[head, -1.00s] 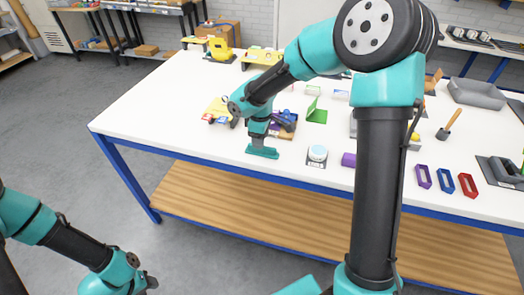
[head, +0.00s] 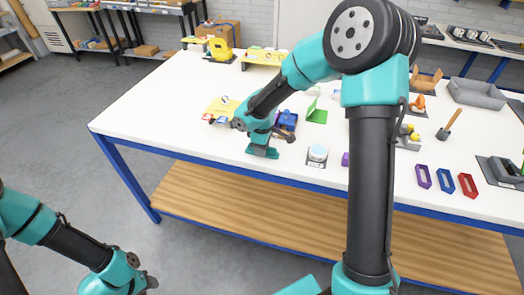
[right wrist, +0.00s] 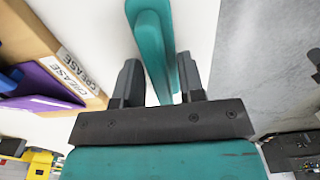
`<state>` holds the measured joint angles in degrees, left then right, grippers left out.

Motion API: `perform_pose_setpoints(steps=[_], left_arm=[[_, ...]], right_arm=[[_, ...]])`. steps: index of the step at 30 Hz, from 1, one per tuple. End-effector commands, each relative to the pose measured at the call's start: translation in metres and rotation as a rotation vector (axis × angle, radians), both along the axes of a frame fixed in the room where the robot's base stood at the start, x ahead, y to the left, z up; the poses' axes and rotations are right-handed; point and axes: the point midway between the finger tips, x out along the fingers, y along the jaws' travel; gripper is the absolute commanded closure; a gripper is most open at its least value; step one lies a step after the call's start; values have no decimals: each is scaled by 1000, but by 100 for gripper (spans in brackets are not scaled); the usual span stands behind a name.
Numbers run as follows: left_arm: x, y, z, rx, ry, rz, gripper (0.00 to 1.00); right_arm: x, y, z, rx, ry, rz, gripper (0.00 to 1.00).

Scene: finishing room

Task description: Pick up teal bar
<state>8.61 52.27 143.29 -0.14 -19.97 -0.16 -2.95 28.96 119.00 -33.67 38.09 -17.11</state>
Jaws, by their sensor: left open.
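The teal bar (head: 264,154) lies near the front edge of the white table, partly hidden by my right gripper in the head view. In the right wrist view the teal bar (right wrist: 155,42) has a raised ridge running between the two dark fingers. My right gripper (right wrist: 163,82) is open around that ridge, with narrow gaps on both sides. In the head view my right gripper (head: 260,145) is low over the bar. My left gripper (head: 146,284) is open and empty, low at the left, off the table.
Purple (head: 423,176), blue (head: 445,180) and red (head: 467,185) frames lie further right. The front-left table top is clear.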

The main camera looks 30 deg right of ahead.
Motion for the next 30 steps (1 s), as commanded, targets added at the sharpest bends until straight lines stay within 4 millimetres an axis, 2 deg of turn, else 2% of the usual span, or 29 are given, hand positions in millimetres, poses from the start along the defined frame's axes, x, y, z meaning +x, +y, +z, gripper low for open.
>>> perform_pose_setpoints(steps=[1,11,23,30], left_arm=[[0,0,0,0,0,0,57],[0,0,0,0,0,0,57],[0,0,0,0,0,0,57],[0,0,0,0,0,0,57]], right_arm=[[0,0,0,0,0,0,68],[0,0,0,0,0,0,100],[0,0,2,-1,-1,0,100],[0,0,20,-1,-4,0,100]])
